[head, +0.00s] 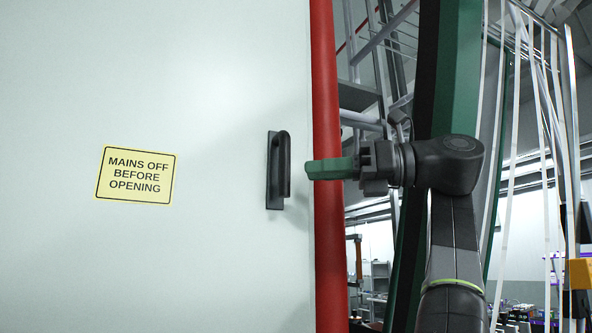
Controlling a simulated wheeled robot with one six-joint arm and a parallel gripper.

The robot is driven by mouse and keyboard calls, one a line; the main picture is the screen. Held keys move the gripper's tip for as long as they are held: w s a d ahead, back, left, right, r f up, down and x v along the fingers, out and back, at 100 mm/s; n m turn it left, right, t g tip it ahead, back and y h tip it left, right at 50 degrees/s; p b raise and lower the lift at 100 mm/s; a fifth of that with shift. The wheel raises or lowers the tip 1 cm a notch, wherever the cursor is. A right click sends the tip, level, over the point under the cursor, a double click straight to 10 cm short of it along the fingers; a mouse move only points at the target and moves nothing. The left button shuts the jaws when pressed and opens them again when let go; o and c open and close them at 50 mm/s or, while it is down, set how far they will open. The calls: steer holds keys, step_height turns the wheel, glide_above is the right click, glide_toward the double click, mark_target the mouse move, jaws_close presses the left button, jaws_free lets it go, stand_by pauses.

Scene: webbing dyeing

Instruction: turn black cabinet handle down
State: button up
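The black cabinet handle (284,165) is on the pale cabinet door (220,270), near its right edge. It stands upright on a dark vertical backing plate, and its grip bar sticks out from the door. My gripper (308,169) is just to the right of the handle, with its green fingers pointing left at about the handle's mid-height. A small gap shows between the fingertips and the handle in this view. The fingers overlap one another from this side, so their opening is hidden. I see nothing held in them.
A yellow sign (136,174) on the door reads "MAINS OFF BEFORE OPENING". A red vertical post (328,255) runs along the door's right edge, behind my fingers. Green uprights, white strips and metal stairs (360,96) stand to the right.

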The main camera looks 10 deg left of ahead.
mark_target(286, 172)
steer(key=d+p, duration=0.1)
steer(key=d, duration=0.6)
steer(key=shift+w+d, duration=0.15)
steer(key=shift+d, duration=0.1)
steer(key=shift+a, duration=0.1)
steer(key=a, duration=0.4)
steer(key=a+b, duration=0.1)
steer(key=a, duration=0.8)
steer(key=shift+s+a+b, duration=0.3)
steer(key=shift+a, duration=0.05)
steer(key=shift+d, duration=0.1)
